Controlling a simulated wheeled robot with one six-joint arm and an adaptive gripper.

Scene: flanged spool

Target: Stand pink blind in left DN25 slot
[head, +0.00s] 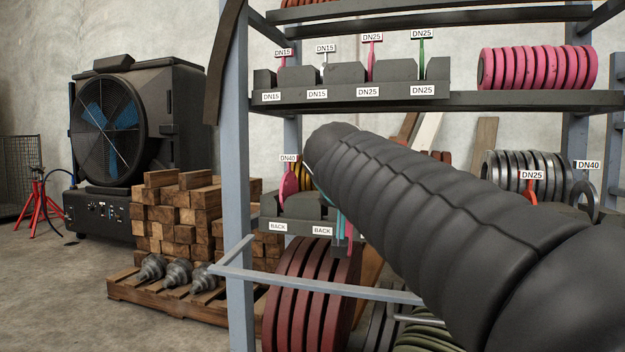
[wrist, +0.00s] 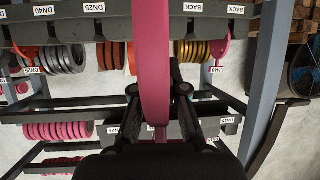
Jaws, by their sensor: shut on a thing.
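The pink blind (wrist: 154,60) fills the middle of the wrist view, seen edge-on as a tall band. My gripper (wrist: 157,97) is shut on its lower part, one finger on each side. In the head view my arm hides the gripper and most of the blind. In the head view the upper shelf carries two DN25 labels; the left DN25 label (head: 368,92) has a pink tagged piece (head: 372,60) standing behind it, and the right one has a green tagged piece. The wrist view shows another DN25 label (wrist: 94,8), left of the blind.
The blue-grey rack upright (head: 236,150) stands left of my arm. Pink rings (head: 538,68) sit on the upper shelf at right. A pink DN40 piece (head: 289,185) and BACK labels (head: 321,231) are on the middle shelf. Dark red discs (head: 310,295) stand below.

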